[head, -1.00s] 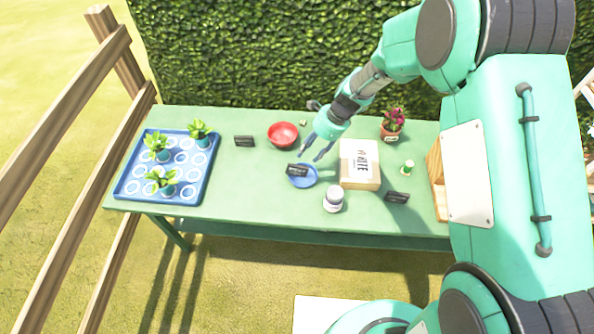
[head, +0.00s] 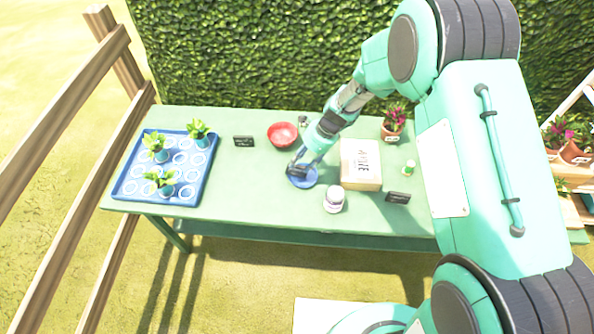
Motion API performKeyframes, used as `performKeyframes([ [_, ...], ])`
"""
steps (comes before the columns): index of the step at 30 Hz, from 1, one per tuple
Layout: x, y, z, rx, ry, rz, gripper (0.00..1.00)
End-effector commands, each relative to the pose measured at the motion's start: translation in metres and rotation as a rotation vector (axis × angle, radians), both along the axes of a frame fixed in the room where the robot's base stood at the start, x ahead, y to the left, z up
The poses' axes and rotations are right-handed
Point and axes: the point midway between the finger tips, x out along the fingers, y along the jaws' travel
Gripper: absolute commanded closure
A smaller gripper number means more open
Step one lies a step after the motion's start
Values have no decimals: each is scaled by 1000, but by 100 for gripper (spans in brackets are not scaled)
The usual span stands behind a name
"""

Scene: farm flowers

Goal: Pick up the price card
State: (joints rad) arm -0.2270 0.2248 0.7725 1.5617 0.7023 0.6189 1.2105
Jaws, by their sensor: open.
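A small black price card (head: 297,171) is at the blue dish (head: 304,182) in the middle of the table, partly hidden by my gripper. Whether it lies in the dish or on its rim is hard to tell. My gripper (head: 300,166) is open and points down at this card, with its fingertips close around or beside it; contact cannot be made out. Two more black cards stand on the green table: one (head: 243,141) left of the red bowl, one (head: 398,197) near the front right edge.
A red bowl (head: 283,134) is behind the dish. A box (head: 361,180) and a white jar (head: 334,195) stand to the right, near a potted flower (head: 393,120) and a small green-topped item (head: 409,167). A blue tray (head: 129,177) with seedlings is at left. The table's left-centre is clear.

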Motion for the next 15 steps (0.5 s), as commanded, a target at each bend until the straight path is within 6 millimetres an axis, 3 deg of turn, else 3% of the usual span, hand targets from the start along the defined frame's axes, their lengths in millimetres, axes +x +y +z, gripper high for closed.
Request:
performKeyframes([
  [15, -1, 17, -46, 0, 1, -1, 57],
])
